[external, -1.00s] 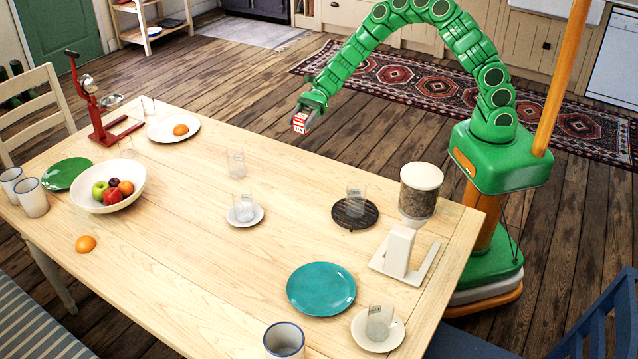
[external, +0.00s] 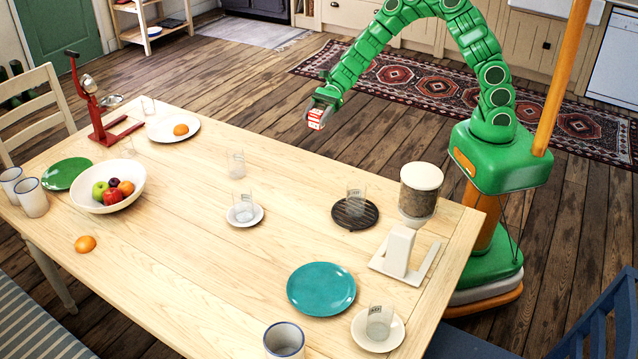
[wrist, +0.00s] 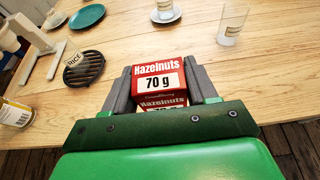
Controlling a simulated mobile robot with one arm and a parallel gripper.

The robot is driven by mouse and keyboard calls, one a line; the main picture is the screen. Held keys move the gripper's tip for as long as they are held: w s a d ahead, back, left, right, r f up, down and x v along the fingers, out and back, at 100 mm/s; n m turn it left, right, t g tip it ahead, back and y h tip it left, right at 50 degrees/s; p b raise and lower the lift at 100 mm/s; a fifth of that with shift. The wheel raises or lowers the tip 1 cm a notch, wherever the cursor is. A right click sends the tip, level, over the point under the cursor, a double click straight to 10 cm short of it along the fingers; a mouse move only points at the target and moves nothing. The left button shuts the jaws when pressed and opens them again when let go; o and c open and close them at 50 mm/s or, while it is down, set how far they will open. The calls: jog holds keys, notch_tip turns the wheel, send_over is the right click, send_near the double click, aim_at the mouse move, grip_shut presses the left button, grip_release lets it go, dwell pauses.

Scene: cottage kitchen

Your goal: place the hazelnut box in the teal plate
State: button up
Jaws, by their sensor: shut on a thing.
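My gripper (external: 322,105) is shut on the hazelnut box (external: 316,118), a small red and white carton. It is held in the air by the far edge of the table. In the wrist view the box (wrist: 159,77) sits between the two grey fingers, its "Hazelnuts 70 g" label facing the camera. The teal plate (external: 321,289) lies empty on the near right part of the table, well apart from the box. It also shows at the top left of the wrist view (wrist: 87,16).
A glass on a black trivet (external: 341,220), a napkin holder (external: 400,252) and a grain jar (external: 420,190) stand near the plate. A saucer with a glass (external: 378,328) and a blue-rimmed mug (external: 284,341) are beside it. The table middle is mostly clear.

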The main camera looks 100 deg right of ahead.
jog(key=w+a+r+n+g+y, duration=0.1)
jog(key=w+a+n+g, duration=0.1)
jog(key=a, duration=1.5)
jog(key=w+a+r+n+g+y, duration=0.1)
jog(key=w+a, duration=0.2)
jog(key=a, duration=1.4)
jog(key=s+a+n+g+y, duration=0.15)
jog(key=s+a, duration=0.25)
jog(key=a, duration=0.9)
send_over(317, 278)
jog(key=shift+s+f, duration=0.2)
jog(key=shift+f, duration=4.8)
jog(key=shift+w+f+h, duration=0.1)
jog(key=shift+h, duration=0.15)
jog(key=shift+w+a+f, duration=0.1)
jog(key=shift+f, duration=1.55)
jog(key=shift+f, duration=0.25)
